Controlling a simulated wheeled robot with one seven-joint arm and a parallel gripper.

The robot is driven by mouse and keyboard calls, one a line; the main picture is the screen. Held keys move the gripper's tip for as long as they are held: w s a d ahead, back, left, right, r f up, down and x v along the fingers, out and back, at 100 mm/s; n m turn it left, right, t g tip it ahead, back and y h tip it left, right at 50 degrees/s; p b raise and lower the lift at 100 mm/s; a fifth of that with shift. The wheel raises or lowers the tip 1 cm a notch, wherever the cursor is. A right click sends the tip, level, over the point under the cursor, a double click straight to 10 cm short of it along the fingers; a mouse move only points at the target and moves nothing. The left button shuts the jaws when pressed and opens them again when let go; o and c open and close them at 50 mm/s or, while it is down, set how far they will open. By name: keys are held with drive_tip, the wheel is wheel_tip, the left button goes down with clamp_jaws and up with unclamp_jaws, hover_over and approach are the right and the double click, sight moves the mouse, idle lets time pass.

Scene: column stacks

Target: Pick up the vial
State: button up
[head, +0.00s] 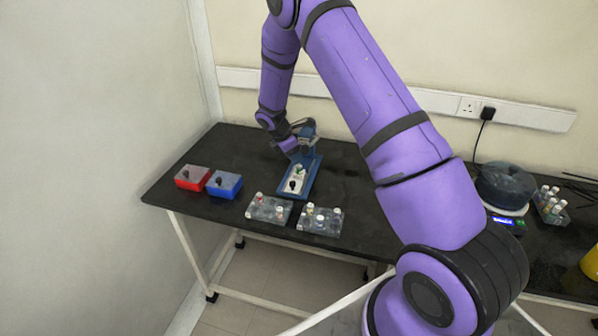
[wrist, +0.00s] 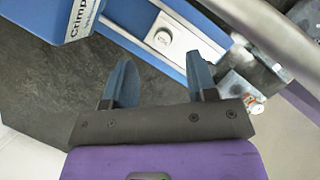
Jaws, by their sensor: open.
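In the head view my gripper (head: 290,146) is over the back of the station. Several capped vials (head: 280,210) stand in the two clear racks.
The two clear racks (head: 268,209) (head: 320,220) stand at the table's front edge. A red box (head: 193,178) and a blue box (head: 224,184) are at the left. A dark round-covered device (head: 506,187) and another rack of vials (head: 551,205) are at the right.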

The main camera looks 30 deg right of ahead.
sight(298, 166)
drive_tip(key=shift+x, duration=3.05)
drive_tip(key=shift+s+a, duration=0.1)
drive_tip(key=shift+a, duration=0.1)
clamp_jaws()
